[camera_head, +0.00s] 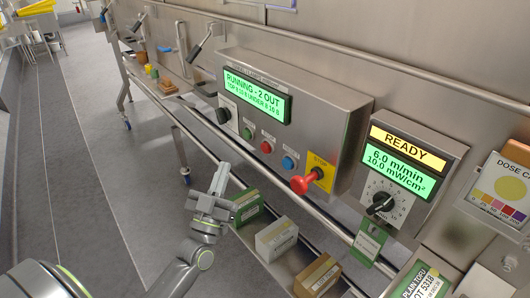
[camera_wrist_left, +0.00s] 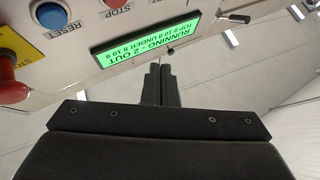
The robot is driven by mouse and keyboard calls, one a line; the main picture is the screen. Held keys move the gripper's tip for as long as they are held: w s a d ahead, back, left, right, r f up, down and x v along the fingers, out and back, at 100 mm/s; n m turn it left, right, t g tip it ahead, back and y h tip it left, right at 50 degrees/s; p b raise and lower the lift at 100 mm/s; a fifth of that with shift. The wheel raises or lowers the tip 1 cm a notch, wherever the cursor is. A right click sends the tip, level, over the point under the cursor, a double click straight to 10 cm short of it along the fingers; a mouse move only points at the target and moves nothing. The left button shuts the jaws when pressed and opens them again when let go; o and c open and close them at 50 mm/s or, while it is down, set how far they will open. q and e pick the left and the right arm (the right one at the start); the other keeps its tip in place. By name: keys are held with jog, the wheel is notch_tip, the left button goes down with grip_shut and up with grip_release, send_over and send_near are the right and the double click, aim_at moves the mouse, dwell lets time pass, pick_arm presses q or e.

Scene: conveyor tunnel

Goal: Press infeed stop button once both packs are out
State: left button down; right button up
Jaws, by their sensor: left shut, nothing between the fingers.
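The steel control panel (camera_head: 340,120) has a green display (camera_head: 257,95) reading "RUNNING - 2 OUT". Below the display are a green button (camera_head: 247,133), a small red button (camera_head: 266,147) and a blue button (camera_head: 289,162). A large red stop knob (camera_head: 303,185) stands out from a yellow STOP plate (camera_head: 320,171). My left gripper (camera_head: 221,176) is shut and empty, below and left of the buttons, apart from the panel. In the left wrist view its shut fingers (camera_wrist_left: 160,84) show below the display (camera_wrist_left: 135,42); the blue button (camera_wrist_left: 51,15) is labelled RESET and the red button (camera_wrist_left: 115,3) STOP.
Several boxes, including a green one (camera_head: 246,206), a pale one (camera_head: 277,239) and a brown one (camera_head: 316,275), sit below the panel. A steel rail (camera_head: 337,230) runs in front. A READY unit (camera_head: 407,170) is at right. Floor at left is clear.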

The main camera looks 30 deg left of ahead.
pick_arm(q)
jog(key=b, duration=0.2)
send_near(266, 148)
jog(key=w+a+r, duration=0.3)
jog(key=w+r, duration=0.1)
jog(key=shift+w+a, duration=0.1)
pick_arm(e)
jog(key=shift+w+f, duration=0.5)
jog(key=shift+f, duration=0.15)
jog(key=shift+w+d, duration=0.15)
jog(key=shift+w, duration=0.2)
jog(key=shift+s, duration=0.4)
dwell(0.7)
pick_arm(q)
jog(key=shift+w+d, duration=0.2)
jog(key=shift+w, duration=0.2)
pick_arm(e)
jog(key=shift+r, duration=0.1)
